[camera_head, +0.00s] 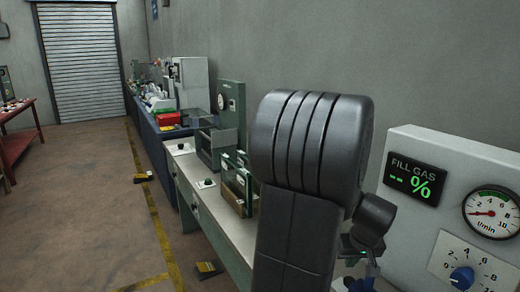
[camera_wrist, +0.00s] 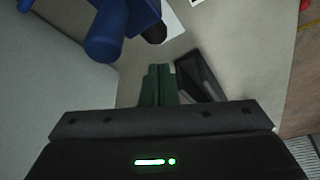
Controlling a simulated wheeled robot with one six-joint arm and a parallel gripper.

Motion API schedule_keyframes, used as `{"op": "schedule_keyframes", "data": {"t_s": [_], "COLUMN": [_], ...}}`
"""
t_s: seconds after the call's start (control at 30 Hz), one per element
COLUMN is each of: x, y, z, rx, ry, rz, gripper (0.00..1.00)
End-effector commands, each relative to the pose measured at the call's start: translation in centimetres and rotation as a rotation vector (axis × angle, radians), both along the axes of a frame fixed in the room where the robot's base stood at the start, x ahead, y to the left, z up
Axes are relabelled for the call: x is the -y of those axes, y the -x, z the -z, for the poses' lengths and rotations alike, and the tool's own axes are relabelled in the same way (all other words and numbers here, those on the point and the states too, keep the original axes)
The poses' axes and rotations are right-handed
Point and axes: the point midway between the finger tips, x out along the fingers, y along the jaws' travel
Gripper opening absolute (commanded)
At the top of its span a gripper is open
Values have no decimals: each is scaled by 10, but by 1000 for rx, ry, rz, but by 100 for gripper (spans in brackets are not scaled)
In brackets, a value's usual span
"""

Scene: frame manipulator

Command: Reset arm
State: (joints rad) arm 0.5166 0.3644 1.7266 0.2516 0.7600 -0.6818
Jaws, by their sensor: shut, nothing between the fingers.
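My gripper (camera_wrist: 158,72) shows in the wrist view with its two green fingers side by side, shut and empty. They point down over a pale grey surface (camera_wrist: 235,70). In the head view my dark arm fills the middle and hides most of the gripper; only part of the wrist, with a small green light, shows at its lower right.
In the wrist view a blue rounded object (camera_wrist: 104,38) lies ahead left of the fingers, and a dark angular piece (camera_wrist: 198,78) is close on their right. In the head view a grey gas panel (camera_head: 440,150) stands right of my arm. A bench (camera_head: 228,228) runs along the wall, with open floor left.

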Motion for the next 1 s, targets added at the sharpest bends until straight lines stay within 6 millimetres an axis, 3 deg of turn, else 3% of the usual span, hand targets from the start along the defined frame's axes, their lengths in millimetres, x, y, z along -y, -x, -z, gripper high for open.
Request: {"op": "schedule_keyframes", "data": {"t_s": [0.47,0.67,1.0], "x": [-3,-5,-11], "y": [-2,6,30], "z": [-5,-26,-78], "rx": [0,1,2], "ry": [0,1,1], "rz": [-2,0,0], "gripper": [0,0,0]}}
